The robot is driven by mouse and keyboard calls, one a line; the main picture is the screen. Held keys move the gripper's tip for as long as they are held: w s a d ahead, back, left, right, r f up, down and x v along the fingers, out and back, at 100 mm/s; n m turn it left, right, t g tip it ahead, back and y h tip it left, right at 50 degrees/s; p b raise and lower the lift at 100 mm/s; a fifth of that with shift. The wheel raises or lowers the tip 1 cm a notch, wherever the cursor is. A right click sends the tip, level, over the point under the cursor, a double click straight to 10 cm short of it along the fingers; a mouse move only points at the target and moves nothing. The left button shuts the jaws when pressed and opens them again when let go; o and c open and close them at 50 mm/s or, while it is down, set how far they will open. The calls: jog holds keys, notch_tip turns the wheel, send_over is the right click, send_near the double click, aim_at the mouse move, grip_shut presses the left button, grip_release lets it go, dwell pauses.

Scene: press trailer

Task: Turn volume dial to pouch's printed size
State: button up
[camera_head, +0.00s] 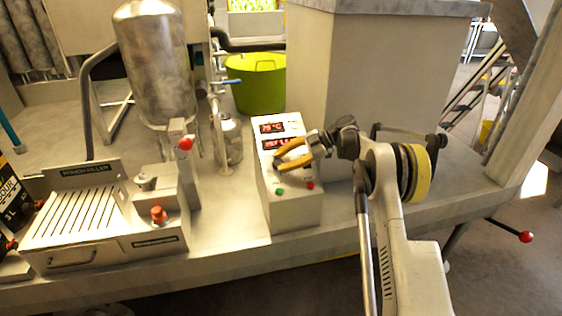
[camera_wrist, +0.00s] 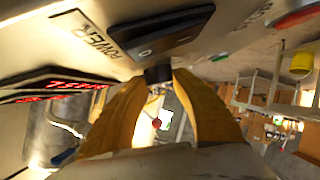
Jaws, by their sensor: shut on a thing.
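The white control box (camera_head: 293,208) stands on the counter, with two red displays on its sloped face. The upper display (camera_head: 271,128) seems to read 75 °C; the lower one (camera_head: 273,145) is partly covered by my gripper and its value is unclear. My gripper (camera_head: 281,158) has its yellow fingers at the box's face. In the wrist view the fingertips close on a small dark dial (camera_wrist: 158,74), beside a POWER label and a black switch (camera_wrist: 160,35). A dark pouch (camera_head: 12,200) at the left edge is cut off by the frame; its print seems to include "1 L".
A filler unit (camera_head: 150,240) with a slotted tray and red knobs stands left of the box. Behind are a steel tank (camera_head: 152,60) and a green tub (camera_head: 260,85). The box's face also has a green button (camera_head: 280,191) and a red button (camera_head: 310,185).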

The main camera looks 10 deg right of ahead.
jog(key=shift+a, duration=0.1)
jog(key=o, duration=1.2)
jog(key=shift+w+a+f, duration=0.1)
jog(key=v, duration=1.2)
